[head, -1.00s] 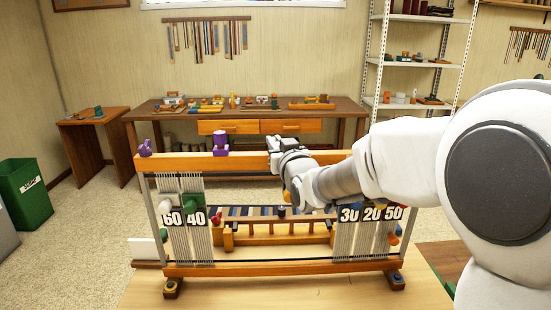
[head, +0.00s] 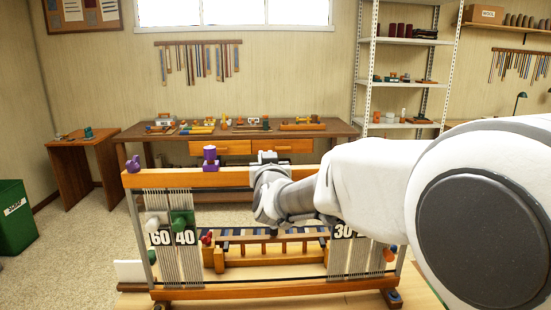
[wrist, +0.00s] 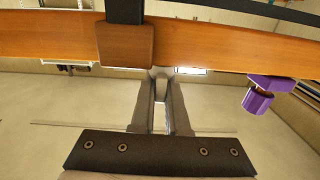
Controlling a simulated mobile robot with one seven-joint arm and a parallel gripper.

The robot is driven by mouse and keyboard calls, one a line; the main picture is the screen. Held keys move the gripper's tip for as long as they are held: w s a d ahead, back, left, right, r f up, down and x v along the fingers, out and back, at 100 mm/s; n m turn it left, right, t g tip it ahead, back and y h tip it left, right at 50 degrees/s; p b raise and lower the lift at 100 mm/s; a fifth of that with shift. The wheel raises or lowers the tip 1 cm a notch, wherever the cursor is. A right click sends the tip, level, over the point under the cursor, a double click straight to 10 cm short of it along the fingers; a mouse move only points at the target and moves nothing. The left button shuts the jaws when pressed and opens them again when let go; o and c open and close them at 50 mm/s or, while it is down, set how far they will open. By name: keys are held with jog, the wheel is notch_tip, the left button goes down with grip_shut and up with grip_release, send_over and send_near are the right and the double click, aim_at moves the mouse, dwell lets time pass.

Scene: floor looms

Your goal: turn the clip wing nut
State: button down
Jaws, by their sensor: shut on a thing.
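The floor loom has a long wooden top beam (head: 240,178). My gripper (wrist: 161,78) is at this beam, right of the tall purple piece (head: 210,158) in the head view. In the wrist view its two fingers close on a small pale grey piece (wrist: 160,72), which appears to be the clip wing nut. The piece is mostly hidden by the fingertips. A brown wooden block (wrist: 125,45) with a black bar sits on the beam just left of the fingertips. A purple clamp (wrist: 262,95) hangs at the beam farther right in the wrist view.
A second purple piece (head: 133,164) sits at the beam's left end. White and green knobs, numbered tags (head: 185,238) and hanging cords fill the loom's left side. My arm hides part of the right side. A workbench (head: 240,137) stands behind, with open floor between.

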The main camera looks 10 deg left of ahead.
jog(key=c, duration=0.9)
grip_release()
jog(key=v, duration=1.7)
jog(key=shift+s, duration=0.2)
jog(key=s+d+f+m+g+h+p, duration=0.1)
jog(key=s+d+g+p, duration=0.1)
jog(key=s+d+g, duration=0.2)
jog(key=s+d+f+m+g+h+p, duration=0.1)
jog(key=s+d+g+h+p, duration=0.1)
jog(key=s+d, duration=0.6)
jog(key=s+d+f+m+g+h+p, duration=0.1)
jog(key=s+d+g+p, duration=0.3)
jog(key=d, duration=0.7)
jog(key=shift+s+d+f+g+h, duration=0.2)
jog(key=shift+s+f+g+h, duration=0.15)
jog(key=shift+s, duration=0.25)
jog(key=shift+s+d+f+g+h, duration=0.2)
jog(key=shift+s+g+h, duration=0.05)
jog(key=shift+s+g, duration=0.25)
